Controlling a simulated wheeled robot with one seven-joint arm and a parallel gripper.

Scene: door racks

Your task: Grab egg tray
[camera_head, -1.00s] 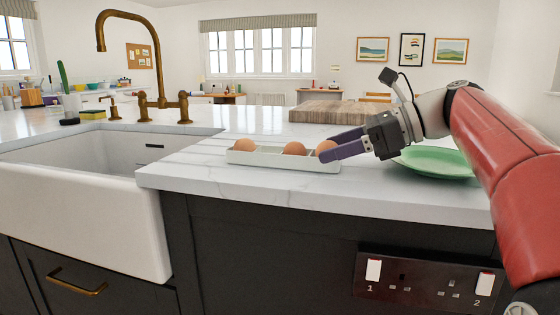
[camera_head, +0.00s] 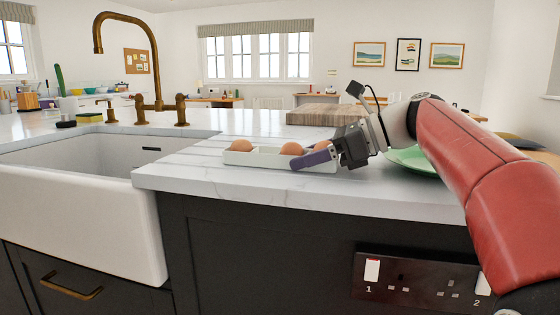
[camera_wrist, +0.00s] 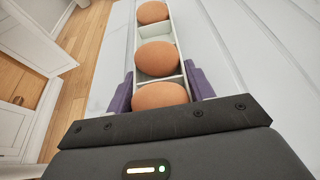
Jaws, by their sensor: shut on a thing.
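The egg tray (camera_head: 262,160) is a narrow white tray with 3 brown eggs, on the white marble worktop near its front edge. It also shows in the wrist view (camera_wrist: 178,31), running away from my gripper, with an egg (camera_wrist: 156,58) in its middle compartment. My gripper (camera_head: 312,160) has purple fingers and sits at the tray's right end. In the wrist view its fingers (camera_wrist: 160,90) lie on either side of the tray's near end, shut on it. The nearest egg (camera_wrist: 160,95) is between the fingers. The tray appears to rest on the worktop.
A green plate (camera_head: 412,160) lies right of the tray, partly behind my arm. A wooden chopping board (camera_head: 325,113) is behind. A white sink (camera_head: 75,190) with a brass tap (camera_head: 140,60) is to the left. The worktop's front edge is close to the tray.

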